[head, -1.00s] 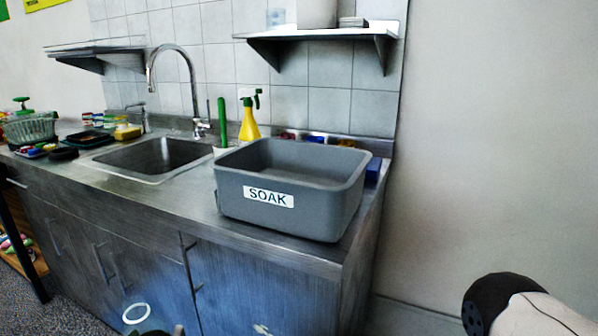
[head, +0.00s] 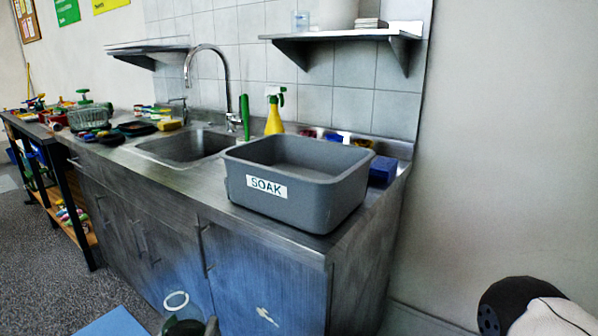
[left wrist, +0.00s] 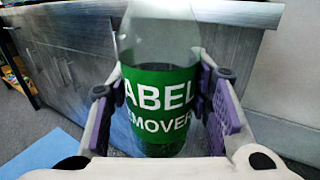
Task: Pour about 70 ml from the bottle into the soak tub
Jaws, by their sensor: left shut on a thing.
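The grey soak tub (head: 335,205), with a white SOAK label, stands upright on the right end of the steel counter; the part of its inside that shows looks empty. The bottle (left wrist: 160,80) is clear with a green label reading "ABEL EMOVER" and looks upright in the left wrist view. My left gripper (left wrist: 158,100) is shut on it, purple-padded fingers at both sides. In the head view the bottle's white ring (head: 176,299) shows at the bottom edge, before the cabinet front, lower than the tub and left of it. My right gripper is out of view.
A sink with a tall faucet (head: 225,75) lies left of the tub. A yellow spray bottle (head: 274,122) stands behind the tub, and a blue block (head: 383,170) sits at its right. A shelf (head: 345,36) hangs above. The floor before the cabinet holds a blue mat (head: 113,322).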

